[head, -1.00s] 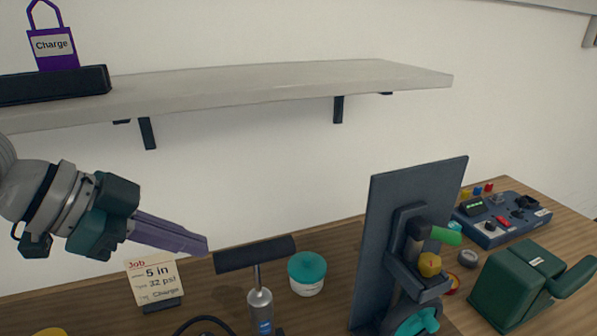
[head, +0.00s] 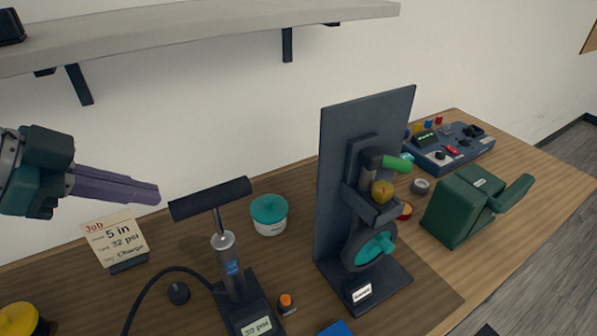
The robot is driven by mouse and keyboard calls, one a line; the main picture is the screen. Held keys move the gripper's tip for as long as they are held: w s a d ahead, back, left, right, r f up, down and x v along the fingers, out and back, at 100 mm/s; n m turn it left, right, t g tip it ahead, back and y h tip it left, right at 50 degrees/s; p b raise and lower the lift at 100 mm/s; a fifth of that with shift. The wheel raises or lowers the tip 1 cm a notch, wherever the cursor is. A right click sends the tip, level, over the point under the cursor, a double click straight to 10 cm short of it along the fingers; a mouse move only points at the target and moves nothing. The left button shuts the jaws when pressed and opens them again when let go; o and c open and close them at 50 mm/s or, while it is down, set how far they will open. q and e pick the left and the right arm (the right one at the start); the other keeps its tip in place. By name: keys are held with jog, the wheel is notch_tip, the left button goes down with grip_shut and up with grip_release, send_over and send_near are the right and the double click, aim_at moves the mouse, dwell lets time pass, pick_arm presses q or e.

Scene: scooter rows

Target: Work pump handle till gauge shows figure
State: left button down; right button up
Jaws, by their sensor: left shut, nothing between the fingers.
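A display (head: 257,326) on the pump's base appears to read 30 psi, though the digits are small. A job card (head: 115,238) behind it at the left reads 5 in, 32 psi, Charge. My left gripper (head: 157,195) is shut and empty, its purple fingers pointing right, close to the handle's left end; I cannot tell whether they touch. My right gripper is not in view.
A black hose (head: 150,285) curves left from the pump. A teal-lidded tub (head: 269,215) stands behind it at the right. A dark upright stand (head: 335,180), a green device (head: 460,208) and a blue panel (head: 450,148) fill the right side. A shelf (head: 200,28) hangs above.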

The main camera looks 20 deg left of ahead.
pick_arm(q)
jog(key=shift+r, duration=0.15)
notch_tip(320, 180, up, 8)
jog(key=shift+s+a+f+p, duration=0.2)
jog(key=shift+p, duration=0.25)
dwell(0.4)
